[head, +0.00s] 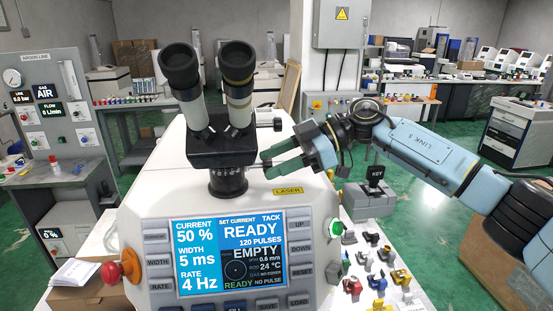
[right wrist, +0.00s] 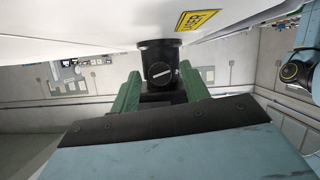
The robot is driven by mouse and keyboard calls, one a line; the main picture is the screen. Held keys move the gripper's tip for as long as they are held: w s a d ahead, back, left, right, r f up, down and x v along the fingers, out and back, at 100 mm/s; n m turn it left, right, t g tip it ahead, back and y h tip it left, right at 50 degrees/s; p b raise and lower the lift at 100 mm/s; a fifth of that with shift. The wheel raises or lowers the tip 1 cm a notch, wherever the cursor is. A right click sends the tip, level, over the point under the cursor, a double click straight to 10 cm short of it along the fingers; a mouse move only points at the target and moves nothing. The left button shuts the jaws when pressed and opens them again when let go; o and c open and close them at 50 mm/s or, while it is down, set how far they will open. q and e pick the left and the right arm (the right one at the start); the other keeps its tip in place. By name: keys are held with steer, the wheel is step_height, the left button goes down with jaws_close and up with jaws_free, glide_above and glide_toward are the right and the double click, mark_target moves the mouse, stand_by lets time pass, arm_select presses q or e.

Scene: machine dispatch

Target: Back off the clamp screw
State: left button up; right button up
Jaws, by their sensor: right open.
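The clamp screw (right wrist: 159,73) is a dark round head with a pale slot line across it, on a black collar under the machine's white body in the right wrist view. The slot runs slightly tilted. In the head view the black collar (head: 228,183) sits below the binocular eyepieces (head: 210,80); I cannot make out the screw head there. My right gripper (head: 265,164) is open at the collar's right side. Its green fingers also show in the right wrist view (right wrist: 160,80), one on each side of the screw, with visible gaps. My left gripper is out of view.
A grey block with a key switch (head: 375,180) and several coloured parts stand at right. A gas panel (head: 50,110) stands left.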

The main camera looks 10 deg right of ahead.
steer(key=shift+c, duration=0.4)
steer(key=c, duration=0.9)
steer(key=shift+n, duration=0.3)
steer(key=shift+s+n+t, duration=0.15)
steer(key=shift+n+t, duration=0.55)
steer(key=shift+n, duration=0.2)
steer(key=shift+s+n+t, duration=0.1)
steer(key=shift+n+t, duration=0.8)
steer(key=shift+n, duration=0.3)
